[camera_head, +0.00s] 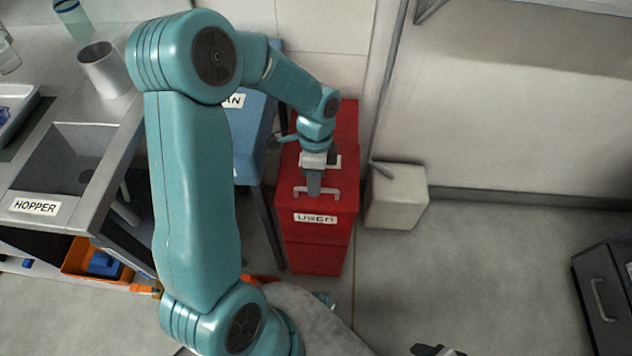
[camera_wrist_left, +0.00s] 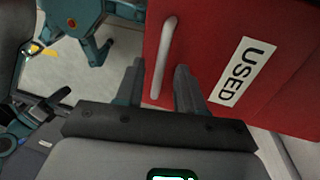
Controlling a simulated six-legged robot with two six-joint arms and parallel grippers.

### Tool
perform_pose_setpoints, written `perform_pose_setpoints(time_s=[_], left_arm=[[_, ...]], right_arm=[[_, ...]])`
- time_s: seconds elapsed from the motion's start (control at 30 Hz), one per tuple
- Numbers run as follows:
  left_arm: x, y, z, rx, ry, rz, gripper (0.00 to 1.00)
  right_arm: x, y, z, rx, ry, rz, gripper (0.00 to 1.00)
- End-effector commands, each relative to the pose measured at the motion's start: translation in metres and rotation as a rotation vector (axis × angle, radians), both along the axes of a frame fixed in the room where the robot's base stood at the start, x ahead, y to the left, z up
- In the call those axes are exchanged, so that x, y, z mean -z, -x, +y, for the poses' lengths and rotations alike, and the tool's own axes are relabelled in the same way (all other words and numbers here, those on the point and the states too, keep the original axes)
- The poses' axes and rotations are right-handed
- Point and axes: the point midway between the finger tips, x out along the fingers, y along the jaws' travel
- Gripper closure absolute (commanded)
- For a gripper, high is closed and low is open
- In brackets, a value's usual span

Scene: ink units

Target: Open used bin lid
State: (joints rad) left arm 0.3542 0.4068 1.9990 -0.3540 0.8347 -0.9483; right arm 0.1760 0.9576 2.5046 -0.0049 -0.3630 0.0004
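The red used bin (camera_head: 320,250) stands on the floor near the middle of the head view, with a white "USED" label on its front. Its lid (camera_head: 345,170) looks shut. A pale bar handle (camera_head: 300,191) sits at the lid's front edge. My left gripper (camera_head: 314,188) is over the handle. In the left wrist view my left gripper (camera_wrist_left: 158,70) is open, with one finger on each side of the handle (camera_wrist_left: 165,50); contact is not clear. My right gripper (camera_head: 437,350) shows only partly at the bottom edge, and its fingers cannot be made out.
A blue bin (camera_head: 250,135) stands close to the left of the red one. A pale box (camera_head: 398,197) stands right beside it. A counter with a hopper (camera_head: 70,165) is at the left, a dark drawer cabinet (camera_head: 605,295) at the right. The floor between is clear.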

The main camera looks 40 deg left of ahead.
Motion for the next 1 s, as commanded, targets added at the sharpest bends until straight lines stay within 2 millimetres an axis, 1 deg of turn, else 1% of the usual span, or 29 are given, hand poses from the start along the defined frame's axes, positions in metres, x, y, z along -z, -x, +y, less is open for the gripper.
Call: perform_pose_setpoints(time_s=[0.03, 0.1, 0.37, 0.4, 0.47, 0.5, 0.53, 0.77, 1.0], left_arm=[[0.005, 0.0, -0.001, 0.0, 0.001, 0.002, 0.62], [0.008, 0.0, -0.002, 0.0, 0.001, 0.001, 0.62], [0.009, -0.002, -0.002, 0.0, 0.0, -0.001, 0.62], [0.009, -0.002, -0.002, 0.0, 0.0, -0.001, 0.65], [0.009, -0.002, -0.002, 0.0, 0.0, -0.001, 0.85], [0.009, -0.002, -0.002, 0.0, -0.001, -0.001, 0.98], [0.009, -0.002, -0.002, 0.0, 0.0, 0.0, 1.0], [0.009, -0.002, -0.002, 0.0, 0.001, -0.001, 1.0], [0.008, -0.011, 0.005, 0.0, 0.0, -0.001, 1.0]], right_arm=[[0.002, 0.0, 0.0, 0.0, 0.0, 0.0, 0.4], [0.002, 0.0, 0.0, 0.0, 0.0, 0.0, 0.4], [0.002, 0.0, 0.0, 0.0, 0.0, 0.0, 0.4], [0.002, 0.0, 0.0, 0.0, 0.0, 0.0, 0.4], [0.002, 0.0, 0.0, 0.0, 0.0, 0.0, 0.4], [0.002, 0.0, 0.0, 0.0, 0.0, 0.0, 0.4], [0.002, 0.0, 0.0, 0.0, 0.0, 0.0, 0.4], [0.002, 0.0, 0.0, 0.0, 0.0, 0.0, 0.4], [-0.003, 0.0, 0.0, 0.0, 0.0, 0.0, 0.4]])
